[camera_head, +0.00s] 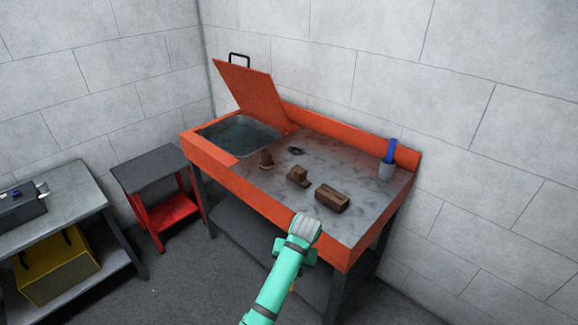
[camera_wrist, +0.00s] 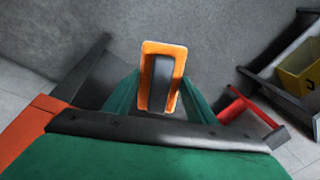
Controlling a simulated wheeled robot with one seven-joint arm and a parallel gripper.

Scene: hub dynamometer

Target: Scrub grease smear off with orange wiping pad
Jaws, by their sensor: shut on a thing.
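My gripper (camera_wrist: 160,95) is shut on the orange wiping pad (camera_wrist: 177,52), seen in the wrist view with a dark grip along its middle. In the head view my gripper (camera_head: 290,278) is at the near front edge of the orange workbench (camera_head: 253,191), low and outside its top; the pad is mostly hidden there. A dark smear (camera_head: 295,151) lies on the grey metal top, near the sink; it looks like the grease smear. The wrist view shows grey floor beyond the pad and the orange bench edge (camera_wrist: 38,118) at left.
Several brown blocks stand on the bench top, including a long one (camera_head: 332,198) near the front edge. A grey cup with a blue handle (camera_head: 388,160) stands at the back right. An orange lid (camera_head: 252,93) is raised over the sink (camera_head: 238,134). A red cart (camera_head: 165,208) stands left.

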